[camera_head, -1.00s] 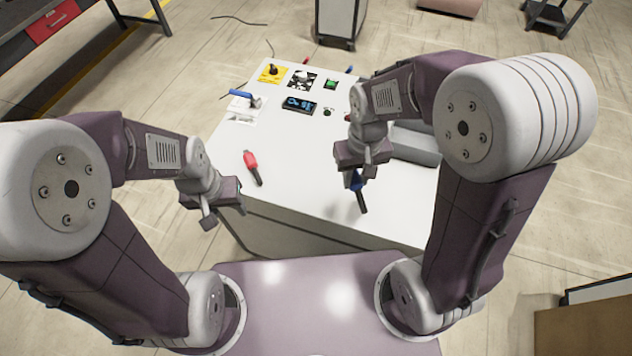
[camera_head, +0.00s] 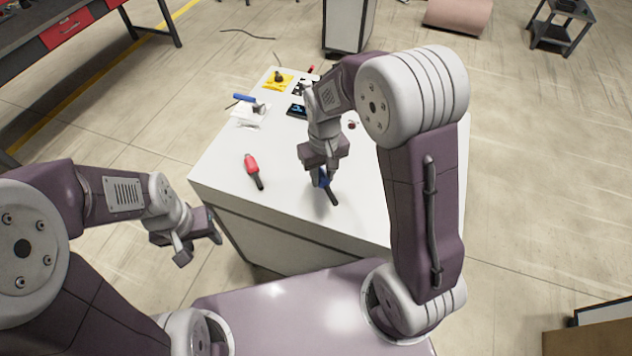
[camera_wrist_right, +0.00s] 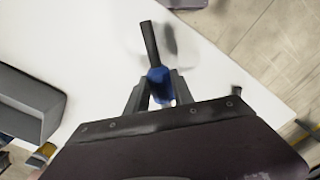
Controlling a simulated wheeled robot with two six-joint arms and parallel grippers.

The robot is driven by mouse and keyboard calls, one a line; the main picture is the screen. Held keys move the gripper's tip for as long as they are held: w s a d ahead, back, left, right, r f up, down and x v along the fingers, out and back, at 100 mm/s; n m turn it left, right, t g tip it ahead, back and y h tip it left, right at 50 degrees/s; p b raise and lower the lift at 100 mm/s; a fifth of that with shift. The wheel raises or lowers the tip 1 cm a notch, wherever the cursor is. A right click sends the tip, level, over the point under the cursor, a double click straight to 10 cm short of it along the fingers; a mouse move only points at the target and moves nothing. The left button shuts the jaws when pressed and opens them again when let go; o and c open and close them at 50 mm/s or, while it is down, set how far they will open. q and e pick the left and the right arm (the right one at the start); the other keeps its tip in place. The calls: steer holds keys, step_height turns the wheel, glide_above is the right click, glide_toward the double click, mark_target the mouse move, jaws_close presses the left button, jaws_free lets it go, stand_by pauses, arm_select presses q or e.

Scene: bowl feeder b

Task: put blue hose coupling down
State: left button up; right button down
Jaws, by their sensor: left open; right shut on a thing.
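The blue hose coupling (camera_head: 331,190) has a blue body and a black stem. It is held low over the white cabinet top (camera_head: 284,207), near its front; I cannot tell whether it touches the surface. My right gripper (camera_head: 322,179) is shut on its blue part. In the right wrist view the coupling (camera_wrist_right: 150,42) sits between the two fingers of the right gripper (camera_wrist_right: 158,95), its black stem pointing away, with a blurred shadow beside it. My left gripper (camera_head: 200,247) is open and empty, off the cabinet's front left side.
A red-and-black coupling (camera_head: 253,171) lies to the left on the top. A blue-handled part (camera_head: 249,101) and a yellow plate (camera_head: 277,80) are at the back left. A grey tray (camera_wrist_right: 27,104) shows in the right wrist view.

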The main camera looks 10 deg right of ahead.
mark_target(316, 191)
steer(key=shift+w+a+f, duration=0.65)
steer(key=shift+w, duration=0.2)
steer(key=f, duration=0.3)
steer(key=shift+s+f, duration=0.2)
steer(key=shift+f, duration=0.1)
steer(key=shift+w+f, duration=0.2)
steer(key=shift+f, duration=0.05)
steer(key=shift+s, duration=0.1)
steer(key=shift+f, duration=0.15)
steer(key=c, duration=1.1)
jaws_free()
